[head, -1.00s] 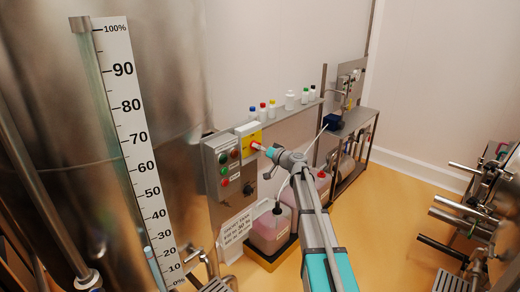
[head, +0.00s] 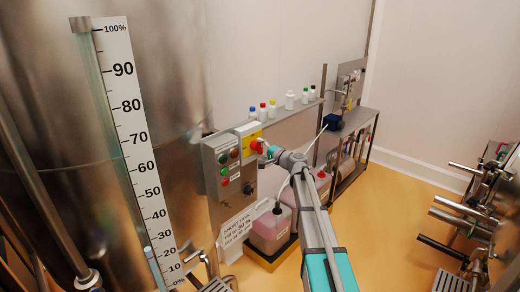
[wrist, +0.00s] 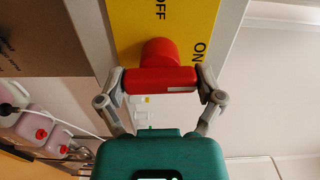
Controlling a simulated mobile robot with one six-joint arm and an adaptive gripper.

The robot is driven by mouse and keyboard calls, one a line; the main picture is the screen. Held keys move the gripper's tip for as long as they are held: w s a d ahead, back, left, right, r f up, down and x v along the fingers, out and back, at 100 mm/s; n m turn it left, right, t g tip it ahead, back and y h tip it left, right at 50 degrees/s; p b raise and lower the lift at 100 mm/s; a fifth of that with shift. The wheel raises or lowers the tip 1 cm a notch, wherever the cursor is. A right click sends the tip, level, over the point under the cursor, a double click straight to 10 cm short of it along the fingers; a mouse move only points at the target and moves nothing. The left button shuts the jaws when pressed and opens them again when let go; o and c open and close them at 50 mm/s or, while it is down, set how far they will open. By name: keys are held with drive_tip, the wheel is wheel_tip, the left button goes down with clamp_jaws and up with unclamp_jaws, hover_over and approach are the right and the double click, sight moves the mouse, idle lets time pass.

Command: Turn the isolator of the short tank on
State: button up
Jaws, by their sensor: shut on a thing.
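The isolator is a red rotary handle (head: 257,146) on a yellow plate (head: 246,131) at the top of the grey control panel, beside the tall steel tank. In the wrist view the red handle (wrist: 160,79) lies crosswise in the picture, with its round hub above it. The yellow plate (wrist: 178,28) there reads OFF at the top middle and ON at the right. My gripper (wrist: 160,82) is shut on the handle, one finger at each end. In the head view my gripper (head: 264,146) reaches the handle from the right.
The panel (head: 218,180) carries several push buttons and a black knob (head: 248,188). A short-tank sign (head: 237,228) hangs below. Small bottles (head: 290,100) line a shelf.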

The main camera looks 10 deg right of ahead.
drive_tip(key=shift+m, duration=0.4)
drive_tip(key=o, duration=0.9)
drive_tip(key=shift+c, duration=0.2)
drive_tip(key=shift+s, duration=0.1)
drive_tip(key=v, duration=1.2)
